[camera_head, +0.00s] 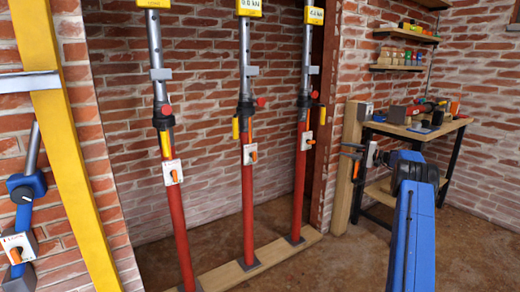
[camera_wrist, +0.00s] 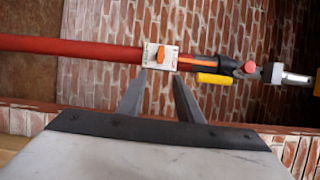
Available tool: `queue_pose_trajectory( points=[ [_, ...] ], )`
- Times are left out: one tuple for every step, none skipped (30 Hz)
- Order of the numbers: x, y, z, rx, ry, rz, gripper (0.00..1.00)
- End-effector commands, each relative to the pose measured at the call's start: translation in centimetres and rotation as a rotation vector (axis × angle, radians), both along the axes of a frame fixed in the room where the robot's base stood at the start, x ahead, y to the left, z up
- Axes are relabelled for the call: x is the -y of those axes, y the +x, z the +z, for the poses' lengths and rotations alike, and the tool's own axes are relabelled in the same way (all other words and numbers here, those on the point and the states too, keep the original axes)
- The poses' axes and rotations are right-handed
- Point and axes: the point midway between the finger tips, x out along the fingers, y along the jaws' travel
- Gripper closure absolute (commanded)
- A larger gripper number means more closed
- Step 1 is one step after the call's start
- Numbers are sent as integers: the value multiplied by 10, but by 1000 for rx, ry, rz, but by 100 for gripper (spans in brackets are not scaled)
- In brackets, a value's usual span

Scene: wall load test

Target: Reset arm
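My gripper (camera_head: 346,151) is at the right in the head view, its fingers pointing left toward the rightmost red prop (camera_head: 301,185). In the wrist view, the two grey fingers of my gripper (camera_wrist: 161,74) are apart with nothing held between them. Beyond their tips is a white switch box (camera_wrist: 152,56) with an orange knob, on a red prop (camera_wrist: 75,47) that runs across the picture. I cannot tell the exact gap between the fingertips and the box. My blue arm reaches up from the lower right in the head view.
Two more red props (camera_head: 180,225) (camera_head: 248,205) stand on a wooden sill plank (camera_head: 222,277). A yellow beam (camera_head: 70,150) and a blue tool (camera_head: 25,190) are at the left. A workbench (camera_head: 440,128) with tools stands at the right, below shelves (camera_head: 405,68). Brown floor lies between.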

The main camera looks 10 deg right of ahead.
Motion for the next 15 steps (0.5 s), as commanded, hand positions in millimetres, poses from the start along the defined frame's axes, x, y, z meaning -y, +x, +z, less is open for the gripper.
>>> queue_pose_trajectory(
  points=[
    [-2,0,2,-2,-3,2,67],
    [-5,0,3,-4,-5,4,67],
    [-11,-1,7,-10,-12,8,67],
    [-17,-1,10,-16,-18,13,67],
    [-23,-2,14,-22,-26,18,67],
    [-34,-4,19,-34,-38,27,67],
    [-43,-6,24,-44,-49,34,67],
    [-53,-8,29,-55,-61,41,67],
    [-68,-11,35,-70,-79,51,67],
    [-79,-14,40,-84,-93,59,67],
    [-89,-17,45,-96,-107,66,67],
    [-103,-22,51,-111,-125,77,67],
    [-114,-26,54,-125,-140,86,67],
    [-125,-30,59,-135,-154,92,67],
    [-138,-35,64,-151,-174,100,67]
  ],
)
